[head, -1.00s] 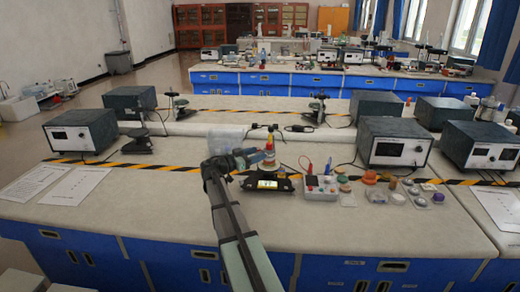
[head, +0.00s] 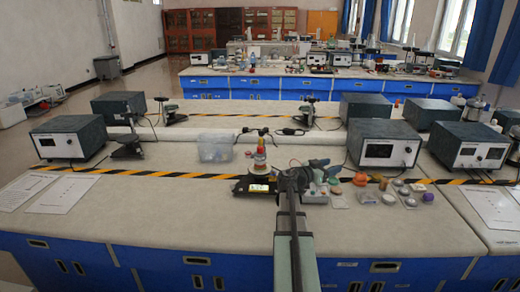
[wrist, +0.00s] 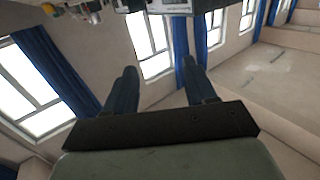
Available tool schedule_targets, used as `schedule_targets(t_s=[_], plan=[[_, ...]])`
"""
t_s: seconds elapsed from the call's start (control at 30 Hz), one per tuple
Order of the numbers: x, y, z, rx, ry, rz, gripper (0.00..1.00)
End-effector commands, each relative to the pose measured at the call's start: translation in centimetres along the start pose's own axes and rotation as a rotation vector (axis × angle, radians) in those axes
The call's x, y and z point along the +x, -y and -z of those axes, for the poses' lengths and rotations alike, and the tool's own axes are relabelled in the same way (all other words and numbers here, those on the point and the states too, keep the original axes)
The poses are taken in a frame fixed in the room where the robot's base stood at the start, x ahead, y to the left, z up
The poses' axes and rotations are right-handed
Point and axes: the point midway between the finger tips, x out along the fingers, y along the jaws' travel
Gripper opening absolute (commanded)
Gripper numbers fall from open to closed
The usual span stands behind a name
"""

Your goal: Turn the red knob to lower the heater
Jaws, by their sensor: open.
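A small stacked apparatus (head: 260,168) with a red and yellow top stands on the bench, on a dark base with a lit display (head: 258,188). The red part at its top (head: 261,148) may be the red knob, but it is too small to tell. My gripper (head: 296,178) is just right of this apparatus, over the small items beside it; its fingers are hard to make out there. In the wrist view my gripper (wrist: 161,72) is open, with two dark fingers apart and nothing between them. No knob or heater can be made out between the fingers.
A clear plastic bin (head: 214,148) stands behind and left of the apparatus. Small coloured pieces (head: 388,188) lie to the right. Boxy meters (head: 383,143) line the bench behind. The front left bench top (head: 150,210) is clear.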

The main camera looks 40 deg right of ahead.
Motion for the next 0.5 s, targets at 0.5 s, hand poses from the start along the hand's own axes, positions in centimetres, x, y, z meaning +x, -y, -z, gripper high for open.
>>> schedule_targets(t_s=[0.5], plan=[[-7.6, 7.4, -0.1, -0.004, 0.009, 0.763, 0.56]])
